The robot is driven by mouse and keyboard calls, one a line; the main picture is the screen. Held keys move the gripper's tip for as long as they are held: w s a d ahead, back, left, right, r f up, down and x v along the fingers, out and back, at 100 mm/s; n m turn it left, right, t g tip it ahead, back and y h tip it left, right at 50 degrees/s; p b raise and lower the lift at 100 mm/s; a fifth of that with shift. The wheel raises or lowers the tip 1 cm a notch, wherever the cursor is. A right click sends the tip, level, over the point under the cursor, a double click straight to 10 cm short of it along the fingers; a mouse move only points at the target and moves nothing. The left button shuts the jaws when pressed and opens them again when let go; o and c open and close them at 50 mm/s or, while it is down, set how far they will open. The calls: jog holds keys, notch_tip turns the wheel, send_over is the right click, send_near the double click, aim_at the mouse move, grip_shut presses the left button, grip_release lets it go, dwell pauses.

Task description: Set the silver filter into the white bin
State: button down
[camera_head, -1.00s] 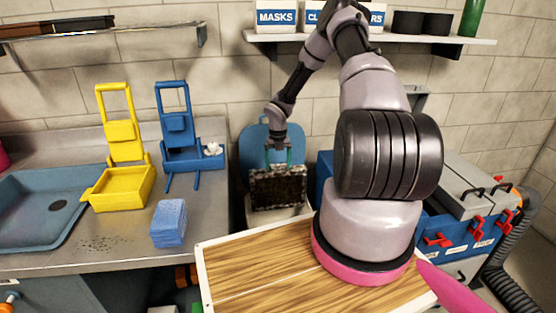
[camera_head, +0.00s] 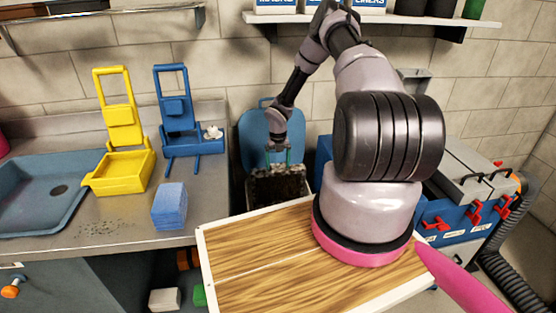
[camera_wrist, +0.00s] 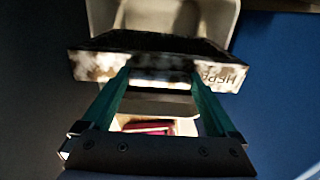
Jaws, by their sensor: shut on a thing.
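My gripper (camera_head: 278,163) is shut on the silver filter (camera_head: 278,184), a flat, dark, speckled block, and holds it behind the wooden worktop. In the wrist view the filter (camera_wrist: 160,66) lies across both fingers (camera_wrist: 160,84), with a mottled pale edge and dark lettering. A pale container wall, apparently the white bin (camera_wrist: 165,17), shows beyond the filter in the wrist view. In the head view the bin is mostly hidden behind the filter and the worktop. I cannot tell how far the filter is inside it.
The wooden worktop (camera_head: 260,262) lies in front. A blue panel (camera_head: 257,135) stands behind the filter. The steel counter at left holds a blue sponge-like block (camera_head: 169,206), a yellow holder (camera_head: 121,170) and a blue holder (camera_head: 190,145). A blue cart (camera_head: 450,215) stands at right.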

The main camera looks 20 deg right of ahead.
aim_at(278, 169)
jog(key=shift+f, duration=9.95)
grip_release()
notch_tip(278, 169, up, 16)
jog(key=shift+f, duration=0.1)
